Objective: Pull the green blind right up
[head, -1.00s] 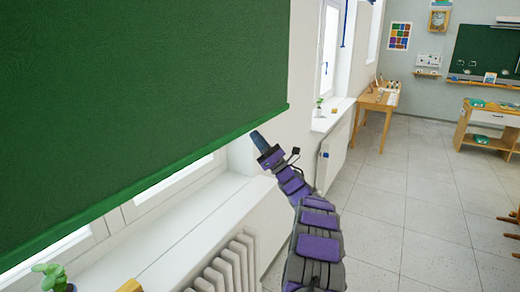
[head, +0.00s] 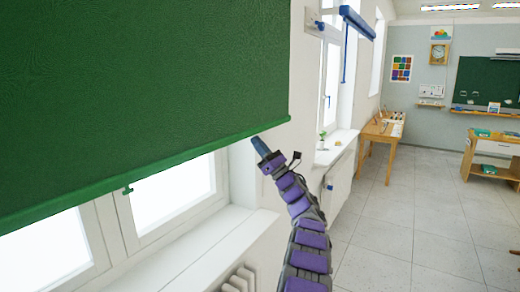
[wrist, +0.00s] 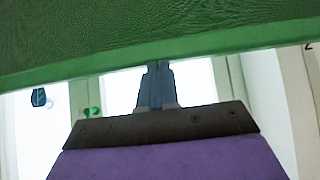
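The green blind (head: 140,80) hangs across the window on the left in the head view. Its bottom bar (head: 200,153) slopes up to the right in the picture, with bright glass showing below. My gripper (head: 259,146) is at this bar near its right end. In the wrist view the blind (wrist: 100,38) crosses the top. The narrow fingers (wrist: 156,82) are together and their tips meet the bar's lower edge. The exact hold at the tips is hidden. The blind's upper end is out of view.
A white sill (head: 205,250) and radiator (head: 240,281) are below the window. Further along the wall are a blue rolled blind (head: 357,22) and a wooden table (head: 382,131). The tiled floor (head: 405,215) to the right is clear.

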